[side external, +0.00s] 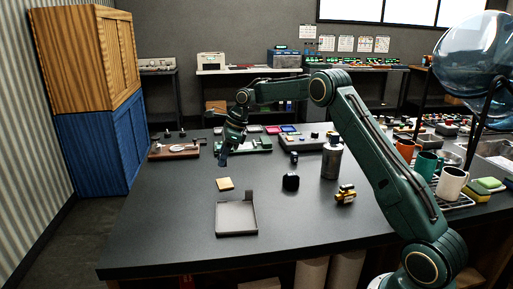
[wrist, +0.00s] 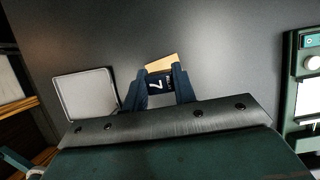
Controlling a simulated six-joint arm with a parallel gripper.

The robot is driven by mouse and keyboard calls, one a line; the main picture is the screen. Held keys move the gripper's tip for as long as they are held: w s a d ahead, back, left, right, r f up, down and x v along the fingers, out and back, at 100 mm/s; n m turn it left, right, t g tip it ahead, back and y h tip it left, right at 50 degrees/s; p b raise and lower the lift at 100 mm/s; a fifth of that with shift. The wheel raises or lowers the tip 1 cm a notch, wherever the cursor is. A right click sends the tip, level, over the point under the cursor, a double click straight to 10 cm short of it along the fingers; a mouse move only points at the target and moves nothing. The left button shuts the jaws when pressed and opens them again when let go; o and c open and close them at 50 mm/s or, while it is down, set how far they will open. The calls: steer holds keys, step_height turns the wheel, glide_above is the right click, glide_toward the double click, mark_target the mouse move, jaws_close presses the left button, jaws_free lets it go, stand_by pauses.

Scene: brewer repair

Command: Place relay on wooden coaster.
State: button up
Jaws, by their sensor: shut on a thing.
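My gripper (side external: 225,148) hangs above the dark table, behind the wooden coaster in the side view. In the wrist view my gripper (wrist: 160,86) is shut on the relay (wrist: 158,81), a dark block with a white mark. The relay is small and hard to make out in the side view. The wooden coaster (side external: 225,184), a small tan square, lies flat with nothing on it. In the wrist view the coaster (wrist: 163,61) shows just beyond the relay, which covers part of it. The relay's height above the table is hard to judge.
A grey open tray (side external: 236,218) lies in front of the coaster. A black object (side external: 291,182), a grey canister (side external: 331,160) and a yellow-black item (side external: 345,194) stand to the right. A green device (side external: 257,145) and brown board (side external: 174,150) lie behind. The table's left front is clear.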

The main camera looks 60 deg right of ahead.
steer(key=shift+f, duration=3.05)
steer(key=shift+f, duration=0.15)
steer(key=o, duration=0.9)
steer(key=shift+o, duration=0.2)
steer(key=v, duration=1.2)
steer(key=shift+r, duration=0.2)
